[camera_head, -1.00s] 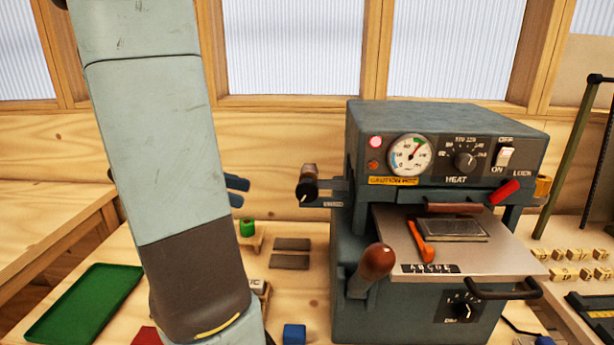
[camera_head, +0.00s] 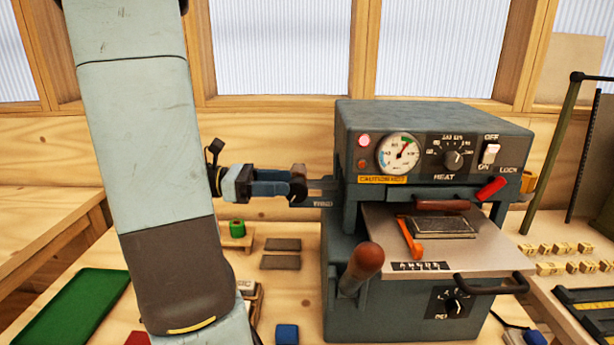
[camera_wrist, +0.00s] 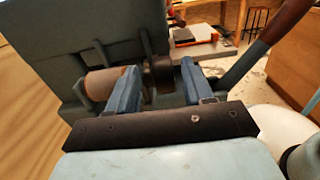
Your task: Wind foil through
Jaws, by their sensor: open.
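The grey foil press (camera_head: 435,120) stands at the right of the bench. From its left side an arm sticks out, carrying a brown roll (camera_head: 298,170) with a dark knob at its near end. My gripper (camera_head: 284,188) has come from the left and its blue fingers reach that knob. In the wrist view, my gripper (camera_wrist: 160,70) is open, with one finger on each side of the dark knob (camera_wrist: 157,77). The tan roll (camera_wrist: 102,82) lies just left of the left finger. Whether either finger touches the knob is unclear. The foil strip itself cannot be made out.
The press has a gauge (camera_head: 398,153), a heat dial, a brown-knobbed lever (camera_head: 366,262) and a plate (camera_head: 470,255) with an orange tool (camera_head: 408,238). A green tray (camera_head: 65,305), a green spool (camera_head: 237,228) and a blue block (camera_head: 287,333) are on the bench.

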